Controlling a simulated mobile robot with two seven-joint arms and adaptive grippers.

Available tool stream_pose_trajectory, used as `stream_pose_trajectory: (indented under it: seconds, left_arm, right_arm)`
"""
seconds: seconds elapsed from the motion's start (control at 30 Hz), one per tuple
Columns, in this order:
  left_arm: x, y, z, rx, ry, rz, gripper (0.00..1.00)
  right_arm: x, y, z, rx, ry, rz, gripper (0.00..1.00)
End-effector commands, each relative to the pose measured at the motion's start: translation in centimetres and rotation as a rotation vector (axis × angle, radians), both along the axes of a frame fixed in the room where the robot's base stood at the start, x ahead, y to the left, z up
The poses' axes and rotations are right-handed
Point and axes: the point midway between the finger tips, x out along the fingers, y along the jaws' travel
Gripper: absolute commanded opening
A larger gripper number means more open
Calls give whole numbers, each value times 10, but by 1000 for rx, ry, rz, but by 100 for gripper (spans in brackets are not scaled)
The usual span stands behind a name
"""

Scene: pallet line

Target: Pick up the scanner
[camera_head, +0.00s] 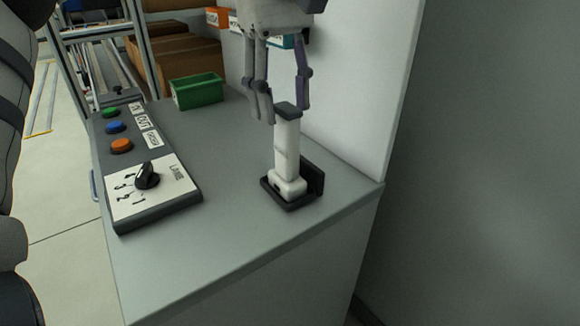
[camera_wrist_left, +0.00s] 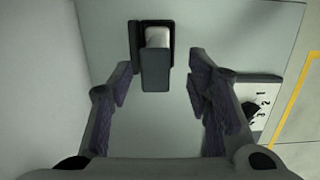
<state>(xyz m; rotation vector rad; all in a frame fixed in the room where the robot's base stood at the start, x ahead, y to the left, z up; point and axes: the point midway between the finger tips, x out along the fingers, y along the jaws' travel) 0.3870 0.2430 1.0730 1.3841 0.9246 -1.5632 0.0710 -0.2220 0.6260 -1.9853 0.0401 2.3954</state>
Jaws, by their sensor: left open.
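The scanner (camera_head: 286,150) is white with a dark grey head at its top. It stands upright in a black cradle (camera_head: 294,201) near the right end of the grey counter. My left gripper (camera_head: 285,113) comes down from above, with its fingers around or just behind the scanner's head; I cannot tell whether they touch it. In the left wrist view the gripper (camera_wrist_left: 165,85) is open, and the scanner (camera_wrist_left: 157,66) shows between and slightly beyond the fingertips, with gaps on both sides. My right gripper is out of view.
A control panel (camera_head: 150,185) with a knob and coloured buttons lies on the counter (camera_head: 225,215) to the left. A green bin (camera_head: 197,92) stands behind. A pale wall (camera_head: 365,90) rises close to the scanner's right. The counter between panel and cradle is clear.

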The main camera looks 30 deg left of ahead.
Motion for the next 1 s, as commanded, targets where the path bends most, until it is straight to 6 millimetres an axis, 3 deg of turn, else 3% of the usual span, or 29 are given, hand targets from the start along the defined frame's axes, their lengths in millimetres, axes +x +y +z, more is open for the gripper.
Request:
stream_pose_trajectory:
  seconds: [0.3,0.53,0.57,0.7,0.77,1.0]
  left_arm:
    - [0,-3,-52,0,1,-1,45]
    - [0,-3,-55,-1,-2,0,45]
    - [0,-3,-55,-1,-2,0,43]
    - [0,-3,-55,-1,-2,0,11]
    - [0,-3,-55,-1,-2,0,0]
    - [1,-3,-55,-1,-3,0,0]
  right_arm:
    - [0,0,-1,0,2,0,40]
    - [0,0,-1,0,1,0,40]
    - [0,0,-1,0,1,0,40]
    - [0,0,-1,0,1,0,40]
    - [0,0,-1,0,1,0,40]
    - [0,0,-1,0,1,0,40]
